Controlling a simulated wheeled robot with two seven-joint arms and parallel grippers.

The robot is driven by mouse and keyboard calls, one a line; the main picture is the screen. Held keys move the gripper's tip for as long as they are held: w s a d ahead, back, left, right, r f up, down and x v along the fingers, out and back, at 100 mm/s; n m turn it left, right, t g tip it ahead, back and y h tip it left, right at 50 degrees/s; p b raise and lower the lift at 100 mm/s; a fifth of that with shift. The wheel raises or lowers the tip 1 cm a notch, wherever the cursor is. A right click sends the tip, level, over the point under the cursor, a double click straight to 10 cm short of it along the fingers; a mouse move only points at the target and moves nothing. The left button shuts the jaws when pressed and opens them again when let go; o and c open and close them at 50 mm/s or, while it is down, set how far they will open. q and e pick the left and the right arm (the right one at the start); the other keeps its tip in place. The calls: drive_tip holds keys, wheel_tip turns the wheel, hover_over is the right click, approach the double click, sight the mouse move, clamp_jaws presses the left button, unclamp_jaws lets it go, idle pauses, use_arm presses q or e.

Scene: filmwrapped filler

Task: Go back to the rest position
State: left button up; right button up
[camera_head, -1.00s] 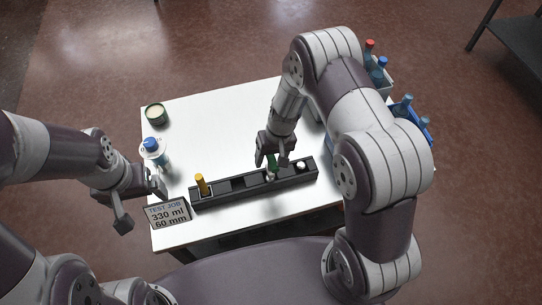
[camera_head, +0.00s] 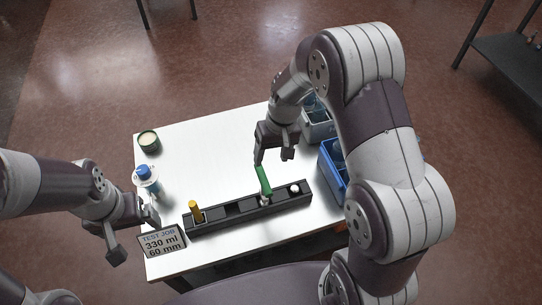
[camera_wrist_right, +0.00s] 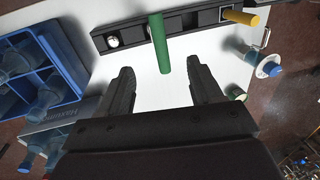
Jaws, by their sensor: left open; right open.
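My right gripper (camera_head: 273,158) is open and empty above the white table, just behind a green-handled tool. The green handle (camera_head: 264,180) stands tilted in the black rack (camera_head: 230,212). In the right wrist view the green handle (camera_wrist_right: 160,43) lies ahead of the two open fingers (camera_wrist_right: 163,88), apart from them. My left gripper (camera_head: 132,232) is open and empty at the table's left front edge, beside the sign reading "TEST JOB 330 ml 60 mm" (camera_head: 162,241).
A blue-capped bottle (camera_head: 146,176) and a green tin (camera_head: 149,140) stand at the table's left. A grey bin (camera_head: 318,128) and a blue crate (camera_head: 333,172) are at the right.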

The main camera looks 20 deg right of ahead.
idle(0.3)
drive_tip(key=s+d+r+h, duration=0.1)
drive_tip(key=s+r, duration=0.2)
drive_tip(key=s, duration=0.3)
drive_tip(key=s+d+r+t+h, duration=0.1)
drive_tip(key=s+d+r, duration=0.1)
drive_tip(key=s, duration=0.5)
drive_tip(key=shift+d+r, duration=0.25)
drive_tip(key=shift+r, duration=0.3)
